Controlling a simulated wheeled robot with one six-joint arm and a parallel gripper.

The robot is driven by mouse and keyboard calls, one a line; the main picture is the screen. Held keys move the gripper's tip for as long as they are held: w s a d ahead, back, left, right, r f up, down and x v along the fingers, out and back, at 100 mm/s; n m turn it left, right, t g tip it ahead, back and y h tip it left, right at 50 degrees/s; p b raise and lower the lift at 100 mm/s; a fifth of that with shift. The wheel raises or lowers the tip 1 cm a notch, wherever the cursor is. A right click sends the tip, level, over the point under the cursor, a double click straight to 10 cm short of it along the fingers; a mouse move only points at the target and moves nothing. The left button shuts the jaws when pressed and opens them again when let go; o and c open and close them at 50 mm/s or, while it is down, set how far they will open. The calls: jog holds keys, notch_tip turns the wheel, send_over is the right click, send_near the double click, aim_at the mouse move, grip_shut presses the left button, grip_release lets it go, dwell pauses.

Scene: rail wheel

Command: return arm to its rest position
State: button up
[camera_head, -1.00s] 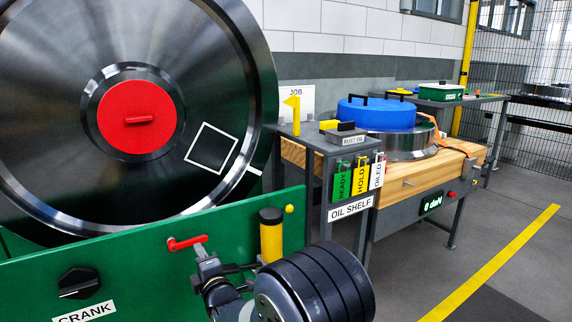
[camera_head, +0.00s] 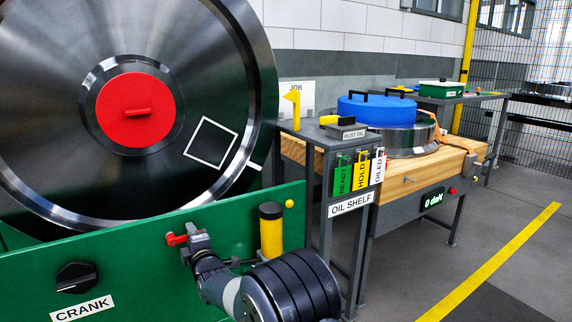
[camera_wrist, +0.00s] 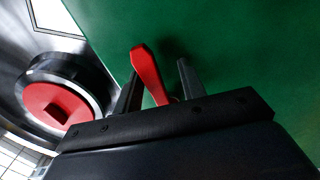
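My gripper (camera_head: 194,238) is at the red lever (camera_head: 175,239) on the green panel (camera_head: 130,255), and its fingers hide part of the lever in the head view. In the wrist view, the red lever (camera_wrist: 147,72) stands between the two dark fingers of my gripper (camera_wrist: 159,68). The fingers are apart, with a clear gap to the right of the lever. The lever's lower end is hidden behind the gripper body. My dark arm joint fills the lower middle of the head view.
A large steel wheel (camera_head: 60,110) with a red hub (camera_head: 136,110) stands behind the panel. A black knob (camera_head: 76,278) and a yellow post (camera_head: 271,232) are near the arm. The oil shelf (camera_head: 345,198) and a wooden bench (camera_head: 405,180) are right. Floor at far right is clear.

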jog(key=shift+f+m, duration=0.35)
jog(key=shift+m, duration=0.55)
